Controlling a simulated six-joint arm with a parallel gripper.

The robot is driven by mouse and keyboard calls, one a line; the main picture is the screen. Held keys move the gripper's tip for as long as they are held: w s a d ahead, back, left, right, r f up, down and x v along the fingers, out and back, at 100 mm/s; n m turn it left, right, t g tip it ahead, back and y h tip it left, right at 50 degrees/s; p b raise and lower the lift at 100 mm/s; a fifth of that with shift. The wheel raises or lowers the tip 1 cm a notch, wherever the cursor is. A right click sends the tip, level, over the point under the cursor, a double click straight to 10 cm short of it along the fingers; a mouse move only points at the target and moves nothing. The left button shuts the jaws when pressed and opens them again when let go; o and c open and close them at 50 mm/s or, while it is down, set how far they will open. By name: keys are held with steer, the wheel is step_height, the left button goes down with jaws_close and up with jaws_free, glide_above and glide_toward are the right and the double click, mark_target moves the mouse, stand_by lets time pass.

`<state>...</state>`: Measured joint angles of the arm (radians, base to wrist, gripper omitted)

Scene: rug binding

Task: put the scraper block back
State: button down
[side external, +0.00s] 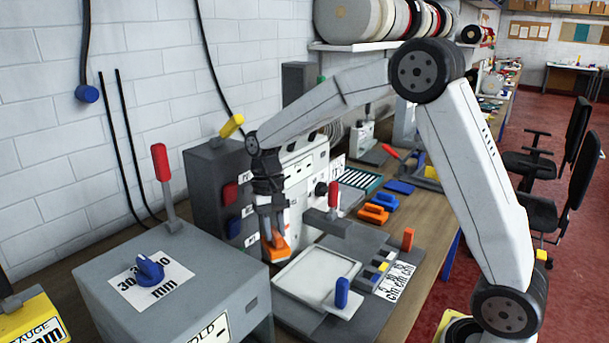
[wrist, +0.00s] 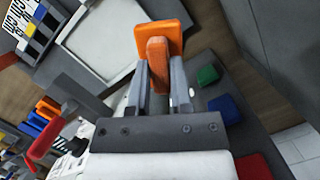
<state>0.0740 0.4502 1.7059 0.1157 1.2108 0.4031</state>
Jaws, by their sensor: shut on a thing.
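The orange scraper block (side external: 277,248) is a flat plate with an upright grip. My gripper (side external: 270,226) points down and is shut on that grip. The block is beside the left edge of the pale tray (side external: 300,272), in front of the grey machine; I cannot tell whether it touches the surface below. In the wrist view my gripper (wrist: 158,85) has both fingers against the grip of the scraper block (wrist: 146,36), whose plate lies beyond the fingertips. The pale tray (wrist: 92,42) shows to the left of it there.
A grey box (side external: 180,275) with a blue knob and red lever stands at the left. A blue handle (side external: 341,292) stands at the tray's front corner. Orange and blue pieces (side external: 375,210) lie on the bench to the right. A red-handled lever (side external: 333,197) stands close behind the tray.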

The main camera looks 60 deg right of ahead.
steer(key=shift+w+a+r, duration=0.15)
steer(key=shift+w+a, duration=0.2)
steer(key=shift+a, duration=0.3)
steer(key=m, duration=0.1)
steer(key=s+m, duration=0.1)
steer(key=s+m+t, duration=0.1)
steer(key=shift+s+d+f+y, duration=0.15)
steer(key=shift+d+f+y, duration=0.1)
steer(key=shift+f+y, duration=0.15)
steer(key=shift+s+d+f+m+t, duration=0.3)
steer(key=shift+s+m+t, duration=0.45)
steer(key=shift+m, duration=0.85)
steer(key=shift+s+d+f+m+t, duration=0.15)
steer(key=shift+s+f+m+t, duration=0.15)
steer(key=shift+s+m, duration=1.05)
steer(key=shift+s+d+f+m+t, duration=0.3)
steer(key=shift+s+m+t, duration=0.3)
steer(key=shift+m, duration=1.25)
